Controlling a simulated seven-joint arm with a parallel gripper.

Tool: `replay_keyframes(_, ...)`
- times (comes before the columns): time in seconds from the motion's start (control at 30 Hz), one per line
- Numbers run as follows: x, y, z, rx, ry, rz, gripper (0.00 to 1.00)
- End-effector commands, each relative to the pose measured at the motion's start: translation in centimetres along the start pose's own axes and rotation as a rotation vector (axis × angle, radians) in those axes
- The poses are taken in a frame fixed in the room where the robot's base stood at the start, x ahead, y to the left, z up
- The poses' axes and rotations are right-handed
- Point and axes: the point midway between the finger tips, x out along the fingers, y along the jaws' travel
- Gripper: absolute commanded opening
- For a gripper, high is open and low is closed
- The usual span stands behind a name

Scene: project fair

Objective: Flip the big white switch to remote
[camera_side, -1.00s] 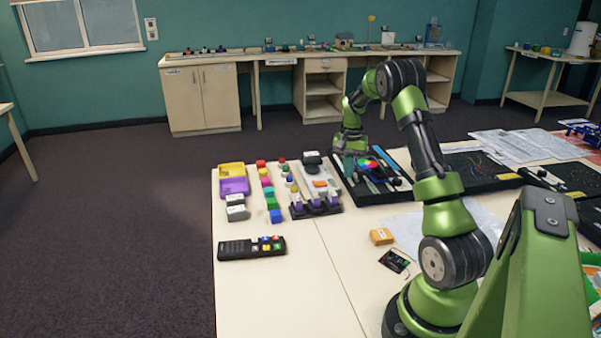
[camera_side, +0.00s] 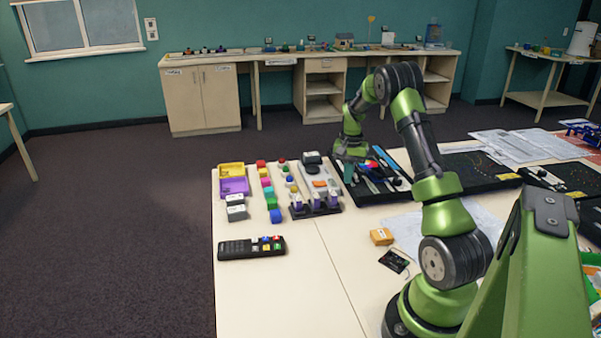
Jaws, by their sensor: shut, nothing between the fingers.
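The tray carries a multicoloured disc (camera_side: 371,169) and several pale strips and parts, partly hidden behind my gripper. I cannot make out the big white switch for certain, nor any "remote" label. I cannot tell whether my fingertips touch anything on the tray.
Left of the tray stand a dark rack with purple-white pieces (camera_side: 316,204), coloured blocks (camera_side: 270,200) and a purple bin (camera_side: 234,187). A black button panel (camera_side: 252,247) and an orange box (camera_side: 381,236) lie nearer.

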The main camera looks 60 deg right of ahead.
Motion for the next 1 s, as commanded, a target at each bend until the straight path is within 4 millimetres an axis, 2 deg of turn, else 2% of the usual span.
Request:
replay_keyframes(0.53, 0.1, 1.5, -0.7, 0.003, -0.002, 0.005, 0.00)
replay_keyframes(0.77, 0.1, 1.5, -0.7, 0.002, -0.002, 0.004, 0.00)
replay_keyframes(1.0, -1.4, 1.3, -0.7, 0.002, 0.001, 0.001, 0.00)
